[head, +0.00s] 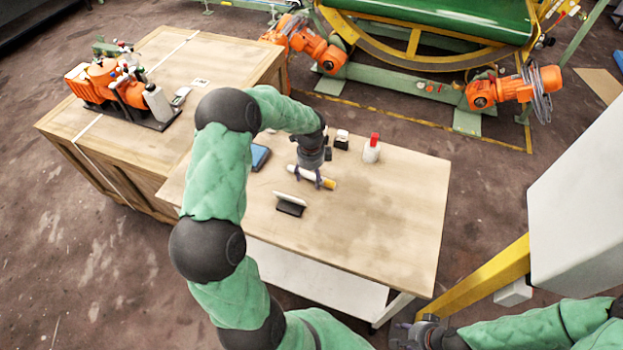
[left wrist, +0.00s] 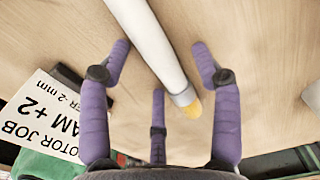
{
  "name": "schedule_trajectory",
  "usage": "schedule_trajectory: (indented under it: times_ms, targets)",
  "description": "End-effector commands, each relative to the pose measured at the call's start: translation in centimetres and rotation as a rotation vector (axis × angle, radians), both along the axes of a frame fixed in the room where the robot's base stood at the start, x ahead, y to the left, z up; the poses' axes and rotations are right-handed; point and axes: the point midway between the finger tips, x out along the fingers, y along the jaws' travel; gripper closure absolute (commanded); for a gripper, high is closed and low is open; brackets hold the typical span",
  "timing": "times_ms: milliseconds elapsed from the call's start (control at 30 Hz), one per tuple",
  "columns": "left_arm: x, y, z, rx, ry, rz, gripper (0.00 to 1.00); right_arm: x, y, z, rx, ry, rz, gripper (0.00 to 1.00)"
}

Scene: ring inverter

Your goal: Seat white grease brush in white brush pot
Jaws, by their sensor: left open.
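The white grease brush (head: 306,173) lies on the wooden table under my left gripper, its yellow tip towards the right. In the left wrist view the brush (left wrist: 158,50) has a grey band and a yellow tip, and lies between the spread purple fingers. My left gripper (head: 317,181) is open, pointing down close over the brush; I cannot tell whether a finger touches it. I cannot clearly make out the white brush pot. My right gripper (head: 413,335) is at the bottom, away from the table, its jaws unclear.
A card on a black stand (head: 289,205) is just in front of the brush. A white bottle with a red cap (head: 371,150) and a small black-and-white item (head: 342,140) stand behind. A blue object (head: 260,157) lies left. The table's right part (head: 400,215) is clear.

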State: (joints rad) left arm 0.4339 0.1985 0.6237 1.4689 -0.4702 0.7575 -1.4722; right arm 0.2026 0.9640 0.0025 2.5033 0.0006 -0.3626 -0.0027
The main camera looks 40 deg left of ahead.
Motion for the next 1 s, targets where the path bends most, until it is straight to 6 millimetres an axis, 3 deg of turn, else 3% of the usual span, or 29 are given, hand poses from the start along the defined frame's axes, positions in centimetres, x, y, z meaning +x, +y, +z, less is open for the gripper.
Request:
schedule_trajectory:
  times_ms: [233, 433, 467, 800, 1000]
  targets:
    - [0.1, 0.1, -0.1, 0.001, -0.003, 0.001, 0.39, 0.0, 0.0, 0.0, 0.0, 0.0, 0.0, 0.6]
    - [0.0, 0.1, -0.1, 0.0, -0.002, 0.001, 0.95, 0.0, 0.0, 0.0, 0.0, 0.0, 0.0, 0.6]
    - [0.0, 0.1, -0.1, 0.0, -0.002, 0.001, 0.98, 0.0, 0.0, 0.0, 0.0, 0.0, 0.0, 0.6]
    - [0.1, 0.1, 0.0, 0.0, -0.002, 0.001, 1.0, 0.0, 0.0, 0.0, 0.0, 0.0, 0.0, 0.6]
    - [0.1, 0.1, 1.4, 0.002, -0.004, 0.001, 1.0, 0.0, 0.0, 0.5, 0.0, 0.0, 0.0, 0.6]
